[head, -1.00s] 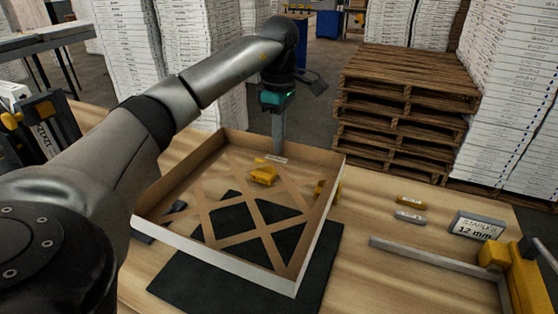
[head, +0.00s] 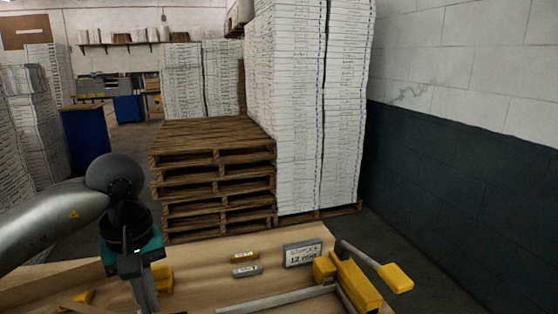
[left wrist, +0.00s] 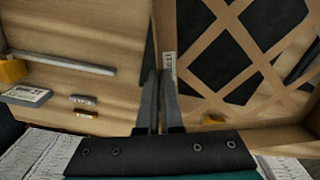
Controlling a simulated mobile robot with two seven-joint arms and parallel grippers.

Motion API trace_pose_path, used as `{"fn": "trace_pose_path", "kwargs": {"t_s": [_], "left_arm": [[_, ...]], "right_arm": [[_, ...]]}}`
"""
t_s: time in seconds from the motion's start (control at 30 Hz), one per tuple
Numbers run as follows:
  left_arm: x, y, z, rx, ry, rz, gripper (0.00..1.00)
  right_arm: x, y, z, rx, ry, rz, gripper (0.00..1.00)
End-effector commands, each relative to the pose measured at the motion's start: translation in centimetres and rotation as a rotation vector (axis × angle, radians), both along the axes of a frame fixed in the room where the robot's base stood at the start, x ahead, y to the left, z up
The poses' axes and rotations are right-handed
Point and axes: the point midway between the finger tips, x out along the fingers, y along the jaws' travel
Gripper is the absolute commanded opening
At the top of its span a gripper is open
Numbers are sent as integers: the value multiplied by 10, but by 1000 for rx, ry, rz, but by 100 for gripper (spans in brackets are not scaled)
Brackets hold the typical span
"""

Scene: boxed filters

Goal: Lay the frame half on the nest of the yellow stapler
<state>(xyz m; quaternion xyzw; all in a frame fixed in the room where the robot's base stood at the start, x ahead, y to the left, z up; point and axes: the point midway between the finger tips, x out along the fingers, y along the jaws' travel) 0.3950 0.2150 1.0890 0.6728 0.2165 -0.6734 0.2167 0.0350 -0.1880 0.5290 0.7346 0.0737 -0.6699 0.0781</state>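The frame half (left wrist: 250,50) is a shallow tan frame with crossed lattice strips. It fills the right of the left wrist view, and the head view mostly cuts it off. My left gripper (left wrist: 159,100) has its two fingers close together on either side of the frame half's wall, shut on it. In the head view my left gripper (head: 146,288) points down at the bottom left, with its tips cut off. The yellow stapler (head: 350,280) stands at the right, with a long yellow-ended lever and a grey bar (head: 275,299) running left. My right gripper is out of view.
A grey staples box (head: 302,253), a small yellow box (head: 244,256) and a small grey box (head: 247,270) lie on the bench behind the bar. A yellow piece (head: 162,278) shows beside my left gripper. Pallets (head: 212,165) and tall white stacks stand beyond the bench.

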Motion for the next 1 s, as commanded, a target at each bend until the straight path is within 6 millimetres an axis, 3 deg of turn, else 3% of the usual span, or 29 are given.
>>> {"fn": "trace_pose_path", "kwargs": {"t_s": [0.1,0.33,1.0], "left_arm": [[-24,-29,-14,0,0,-257,0],[-56,-58,-28,0,0,-561,0],[-63,-63,-36,0,-1,-624,0]], "right_arm": [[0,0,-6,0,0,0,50],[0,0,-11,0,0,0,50],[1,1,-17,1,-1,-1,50]]}}
